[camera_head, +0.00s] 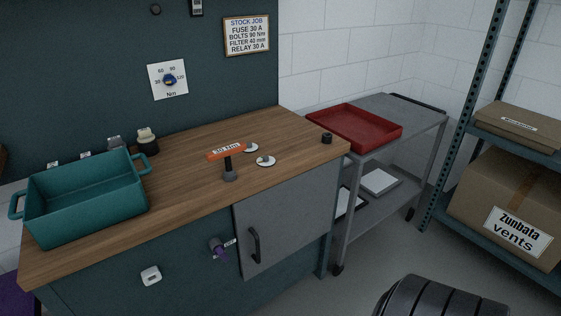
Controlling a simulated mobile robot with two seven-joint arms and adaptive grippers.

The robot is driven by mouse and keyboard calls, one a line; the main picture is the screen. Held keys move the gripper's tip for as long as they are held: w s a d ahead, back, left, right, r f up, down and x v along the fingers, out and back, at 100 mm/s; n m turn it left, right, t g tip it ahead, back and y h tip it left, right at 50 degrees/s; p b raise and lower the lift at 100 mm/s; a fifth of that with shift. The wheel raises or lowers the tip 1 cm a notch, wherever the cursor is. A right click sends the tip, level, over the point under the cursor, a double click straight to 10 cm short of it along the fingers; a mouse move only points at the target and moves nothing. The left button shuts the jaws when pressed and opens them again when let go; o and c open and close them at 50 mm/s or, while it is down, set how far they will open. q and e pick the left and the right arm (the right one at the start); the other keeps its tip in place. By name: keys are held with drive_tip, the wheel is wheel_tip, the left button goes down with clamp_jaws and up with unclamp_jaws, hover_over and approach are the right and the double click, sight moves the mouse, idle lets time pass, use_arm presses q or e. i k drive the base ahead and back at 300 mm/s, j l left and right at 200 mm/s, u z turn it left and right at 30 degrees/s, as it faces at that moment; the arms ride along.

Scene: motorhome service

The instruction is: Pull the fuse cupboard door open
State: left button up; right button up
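The fuse cupboard door is most likely the grey door (288,226) in the front of the workbench, below the wooden top. It looks closed, flush with the bench front. A dark curved bar handle (254,245) stands upright near its left edge. Neither gripper can be made out in the head view, so nothing is seen touching the door or handle. A dark ribbed rounded shape at the bottom right edge is only partly in frame, and I cannot tell what it is.
A teal bin (87,208) and an orange-labelled tool (228,160) are on the wooden worktop (190,165). A purple-ended knob (216,247) juts out left of the door. A grey cart (400,118) with a red tray (355,136) stands right. Floor before the door looks clear.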

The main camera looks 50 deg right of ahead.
sight(272, 223)
drive_tip(key=z, duration=1.65)
